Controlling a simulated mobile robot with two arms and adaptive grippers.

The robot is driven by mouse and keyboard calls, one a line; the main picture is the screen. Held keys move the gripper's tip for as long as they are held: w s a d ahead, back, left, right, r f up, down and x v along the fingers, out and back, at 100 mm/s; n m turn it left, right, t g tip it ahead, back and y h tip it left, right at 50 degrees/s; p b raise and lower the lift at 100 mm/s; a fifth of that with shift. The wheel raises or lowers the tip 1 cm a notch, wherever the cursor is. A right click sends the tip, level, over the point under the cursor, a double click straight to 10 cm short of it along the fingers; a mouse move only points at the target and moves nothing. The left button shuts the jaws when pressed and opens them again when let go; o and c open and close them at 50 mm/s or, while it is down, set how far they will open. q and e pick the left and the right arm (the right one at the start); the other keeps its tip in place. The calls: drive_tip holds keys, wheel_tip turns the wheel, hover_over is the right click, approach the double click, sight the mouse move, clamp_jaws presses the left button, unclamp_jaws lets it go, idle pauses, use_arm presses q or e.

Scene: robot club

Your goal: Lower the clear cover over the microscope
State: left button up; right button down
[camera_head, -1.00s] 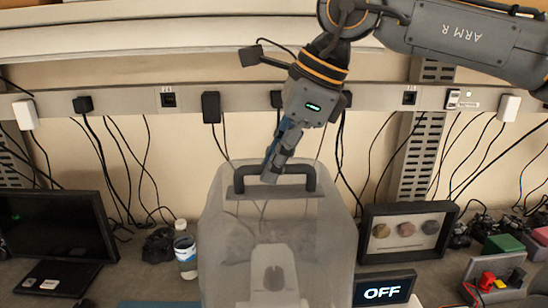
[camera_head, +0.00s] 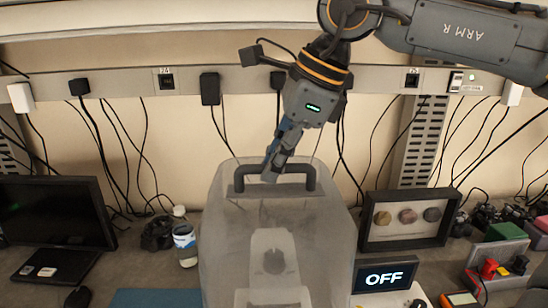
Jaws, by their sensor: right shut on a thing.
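The clear cover (camera_head: 225,240) is a translucent box with a dark handle (camera_head: 310,178) on its top, in the middle of the head view. My right gripper (camera_head: 272,173) comes down from above and is shut on the handle. The pale microscope (camera_head: 273,243) shows through the front wall of the cover, with its upper part inside. The lower edge of the cover and the microscope's base are out of the frame, so I cannot tell whether the cover touches the bench. My left gripper is not in view.
A bottle (camera_head: 185,247) and a monitor (camera_head: 52,212) stand left of the cover. A blue mat (camera_head: 150,299) lies at the front left. Cables hang along the back wall.

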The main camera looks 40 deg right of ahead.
sight(277, 194)
drive_tip(key=shift+s+f+b, duration=0.1)
drive_tip(key=shift+f+b, duration=2.2)
drive_tip(key=shift+f, duration=0.75)
wheel_tip(277, 194, down, 6)
drive_tip(key=b, duration=0.5)
drive_tip(key=shift+s+a+f, duration=0.1)
drive_tip(key=shift+a, duration=0.05)
drive_tip(key=shift+f+b, duration=0.6)
drive_tip(key=shift+f, duration=0.15)
drive_tip(key=c, duration=1.3)
unclamp_jaws()
drive_tip(key=shift+s, duration=0.1)
